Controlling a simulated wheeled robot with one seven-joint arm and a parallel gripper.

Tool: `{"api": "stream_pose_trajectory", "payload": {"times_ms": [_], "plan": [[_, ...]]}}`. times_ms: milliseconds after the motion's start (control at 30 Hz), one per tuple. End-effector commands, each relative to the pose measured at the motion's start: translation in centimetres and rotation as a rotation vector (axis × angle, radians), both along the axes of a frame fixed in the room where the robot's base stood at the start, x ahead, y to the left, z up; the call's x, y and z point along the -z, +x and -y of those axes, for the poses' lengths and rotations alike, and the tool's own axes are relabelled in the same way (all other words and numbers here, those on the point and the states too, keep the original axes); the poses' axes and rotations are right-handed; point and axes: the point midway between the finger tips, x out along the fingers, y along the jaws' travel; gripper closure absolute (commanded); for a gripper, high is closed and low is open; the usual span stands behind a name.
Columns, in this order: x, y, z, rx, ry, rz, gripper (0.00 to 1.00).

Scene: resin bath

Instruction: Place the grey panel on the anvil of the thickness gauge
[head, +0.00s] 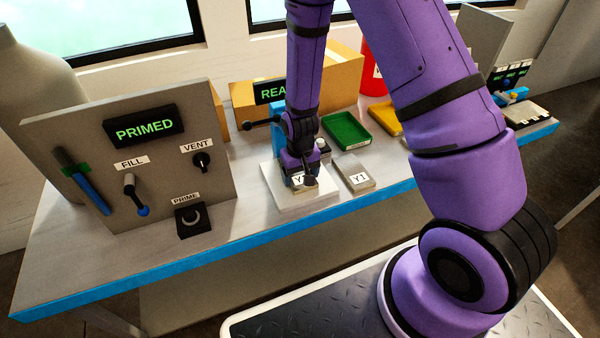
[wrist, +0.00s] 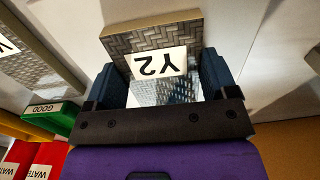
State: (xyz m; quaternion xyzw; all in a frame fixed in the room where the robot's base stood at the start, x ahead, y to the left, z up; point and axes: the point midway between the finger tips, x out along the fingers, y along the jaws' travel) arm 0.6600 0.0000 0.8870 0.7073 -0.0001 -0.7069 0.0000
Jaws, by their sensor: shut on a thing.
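My gripper (head: 303,170) is shut on the grey woven panel labelled Y2 (wrist: 185,38), which sits between the blue fingers in the wrist view. In the head view this panel (head: 322,187) is partly hidden by my gripper. It is over a pale square base (head: 290,201); I cannot tell whether it touches it. A blue upright with a black lever (head: 260,125) stands just behind my gripper, below a partly hidden green-lettered display (head: 269,92). This looks like the thickness gauge; its anvil cannot be made out. A second grey panel, Y1 (head: 355,173), lies on the bench to the right.
A control panel (head: 75,130) with a PRIMED display, levers and a knob stands at left. A green tray (head: 346,131), labelled GOOD in the wrist view, and a yellow tray (head: 385,118) lie behind Y1. Cardboard boxes (head: 340,75) and a red container (head: 372,75) stand at the back.

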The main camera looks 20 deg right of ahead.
Motion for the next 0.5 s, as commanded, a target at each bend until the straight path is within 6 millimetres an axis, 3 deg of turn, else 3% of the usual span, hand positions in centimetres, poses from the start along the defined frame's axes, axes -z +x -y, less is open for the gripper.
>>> {"api": "stream_pose_trajectory", "payload": {"times_ms": [33,67,133,500], "plan": [[0.15,0.00,0.00,0.000,0.000,0.000,0.51],[0.11,0.01,0.00,0.000,0.000,0.000,0.14],[0.10,0.01,0.00,0.000,0.000,0.000,0.00],[-0.73,0.03,-0.02,0.000,0.000,0.000,0.00]]}}
